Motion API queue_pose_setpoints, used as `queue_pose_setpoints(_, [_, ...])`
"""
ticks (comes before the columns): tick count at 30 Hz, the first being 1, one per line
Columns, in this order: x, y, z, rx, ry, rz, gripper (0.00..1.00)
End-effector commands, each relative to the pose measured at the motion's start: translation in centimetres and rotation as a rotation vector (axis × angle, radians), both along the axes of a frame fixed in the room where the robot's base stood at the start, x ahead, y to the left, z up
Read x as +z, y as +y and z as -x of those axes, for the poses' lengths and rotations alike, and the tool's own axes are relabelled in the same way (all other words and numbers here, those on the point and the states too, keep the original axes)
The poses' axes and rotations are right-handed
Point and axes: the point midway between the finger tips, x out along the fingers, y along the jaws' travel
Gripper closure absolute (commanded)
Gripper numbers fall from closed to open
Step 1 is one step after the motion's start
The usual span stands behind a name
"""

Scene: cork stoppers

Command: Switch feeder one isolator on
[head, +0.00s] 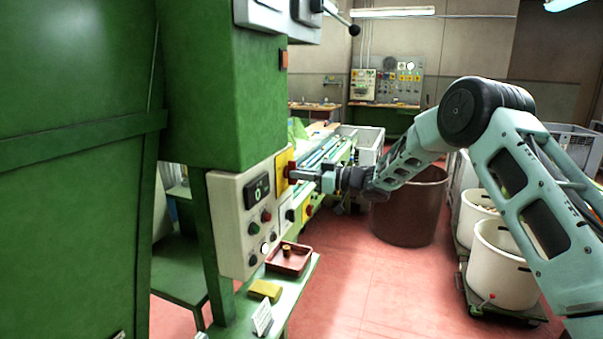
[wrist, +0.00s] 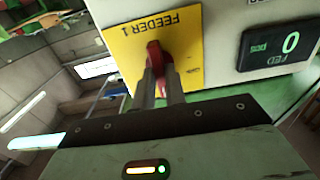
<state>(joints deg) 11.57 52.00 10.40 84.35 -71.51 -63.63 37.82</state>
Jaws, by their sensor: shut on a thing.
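The feeder one isolator is a red rotary handle (wrist: 153,55) on a yellow plate (wrist: 128,65) lettered FEEDER 1, which appears upside down in the wrist view. In the head view the yellow plate (head: 281,163) is on the side of the control box at the green machine. My gripper (head: 294,173) reaches it from the right. In the wrist view its two fingers (wrist: 161,76) are shut on the red handle, which stands roughly along the fingers. The fingers partly cover the handle and plate, so I cannot read its on or off mark.
The grey control box (head: 236,222) has a counter display (wrist: 276,45) reading 0 and several buttons. Another yellow plate with a red knob (head: 308,210) is lower right. A red tray (head: 289,258) is on the green shelf below. A brown bin (head: 408,212) stands beneath my arm.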

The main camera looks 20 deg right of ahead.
Motion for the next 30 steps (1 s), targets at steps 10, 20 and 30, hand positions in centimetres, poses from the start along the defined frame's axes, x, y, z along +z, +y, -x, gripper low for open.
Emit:
queue_pose_setpoints(10, [-0.3, -0.1, 0.0, -0.001, 0.014, -0.004, 1.0])
queue_pose_setpoints(20, [-0.2, -0.1, 0.0, -0.001, 0.011, -0.004, 0.65])
queue_pose_setpoints(30, [-0.4, -1.6, 1.0, -0.003, 0.009, -0.003, 0.65])
